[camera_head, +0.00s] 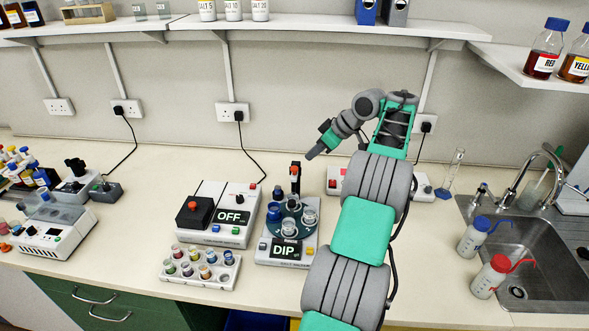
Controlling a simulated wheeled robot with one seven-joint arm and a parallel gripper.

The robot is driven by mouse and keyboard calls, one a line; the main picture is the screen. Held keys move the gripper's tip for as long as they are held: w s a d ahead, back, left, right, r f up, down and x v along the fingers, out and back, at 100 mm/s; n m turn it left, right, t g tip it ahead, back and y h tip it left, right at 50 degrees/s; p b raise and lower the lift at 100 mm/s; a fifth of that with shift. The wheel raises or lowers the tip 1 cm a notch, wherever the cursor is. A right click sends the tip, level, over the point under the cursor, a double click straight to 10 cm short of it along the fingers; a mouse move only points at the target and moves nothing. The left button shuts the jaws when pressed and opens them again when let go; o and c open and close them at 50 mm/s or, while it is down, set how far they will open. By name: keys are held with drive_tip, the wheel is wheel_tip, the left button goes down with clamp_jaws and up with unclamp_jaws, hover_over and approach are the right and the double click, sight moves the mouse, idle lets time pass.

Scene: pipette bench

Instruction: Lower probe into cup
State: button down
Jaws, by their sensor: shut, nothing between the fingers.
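A white unit reading OFF (228,236) with a black lidded block stands left of the dip device. A vial rack (199,270) lies in front. Another white unit sits partly behind my arm. A sink with wash bottles (474,238) is at right.

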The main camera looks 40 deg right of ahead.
sight(295, 168)
drive_tip(key=shift+f, duration=0.1)
drive_tip(key=shift+x, duration=3.45)
drive_tip(key=shift+w, duration=0.15)
drive_tip(key=s+f+b, duration=0.2)
drive_tip(key=s+f, duration=0.1)
drive_tip(key=shift+d, duration=0.4)
drive_tip(key=v, duration=0.7)
drive_tip(key=shift+s+r+p, duration=0.2)
drive_tip(key=shift+r+p, duration=0.1)
